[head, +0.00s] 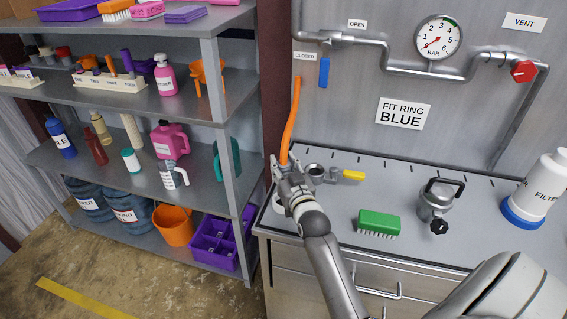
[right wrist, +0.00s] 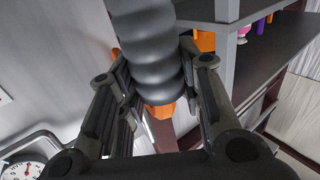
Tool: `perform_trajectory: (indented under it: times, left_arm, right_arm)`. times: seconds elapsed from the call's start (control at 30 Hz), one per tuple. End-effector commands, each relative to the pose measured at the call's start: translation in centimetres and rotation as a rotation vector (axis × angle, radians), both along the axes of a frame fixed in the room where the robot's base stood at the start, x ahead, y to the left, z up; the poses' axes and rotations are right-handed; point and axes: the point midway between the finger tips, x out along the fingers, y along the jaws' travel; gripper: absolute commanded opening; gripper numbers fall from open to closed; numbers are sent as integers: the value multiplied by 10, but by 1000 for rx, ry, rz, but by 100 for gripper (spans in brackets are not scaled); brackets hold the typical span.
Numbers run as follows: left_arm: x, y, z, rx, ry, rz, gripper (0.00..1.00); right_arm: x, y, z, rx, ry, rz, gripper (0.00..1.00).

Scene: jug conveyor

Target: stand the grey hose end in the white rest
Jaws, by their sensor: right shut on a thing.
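The grey hose end (right wrist: 148,45) is ribbed and sits between the fingers of my right gripper (right wrist: 150,95) in the right wrist view. The gripper is shut on it. In the head view my right gripper (head: 284,168) is above the left end of the grey counter and mostly hides the hose end. The orange hose (head: 291,120) runs from the gripper up the wall panel. A white round piece (head: 278,203), probably the white rest, shows partly just below the gripper; the gripper covers the remainder. I cannot tell whether the hose end touches it. My left gripper is out of view.
A metal fitting (head: 316,171) with a yellow lever (head: 353,175) is close to the right of the gripper. A green brush (head: 379,222), a metal pot (head: 437,199) and a white filter bottle (head: 538,188) stand further right. A loaded shelf (head: 150,190) is left; counter between is clear.

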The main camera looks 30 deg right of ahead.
Motion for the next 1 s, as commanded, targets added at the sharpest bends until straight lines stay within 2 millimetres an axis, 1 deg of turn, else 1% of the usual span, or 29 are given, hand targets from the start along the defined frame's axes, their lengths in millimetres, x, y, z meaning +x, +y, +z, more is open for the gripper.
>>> perform_trajectory:
  times: [0.03,0.17,0.67,1.0]
  left_arm:
    - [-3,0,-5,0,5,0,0]
    - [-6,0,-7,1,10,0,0]
    - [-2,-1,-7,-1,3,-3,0]
    - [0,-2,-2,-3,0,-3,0]
  right_arm:
    - [0,0,-5,-1,-2,0,0]
    - [0,0,-8,-1,-3,0,0]
    - [0,0,-8,-1,-3,0,0]
    - [0,0,-8,-1,-3,0,0]
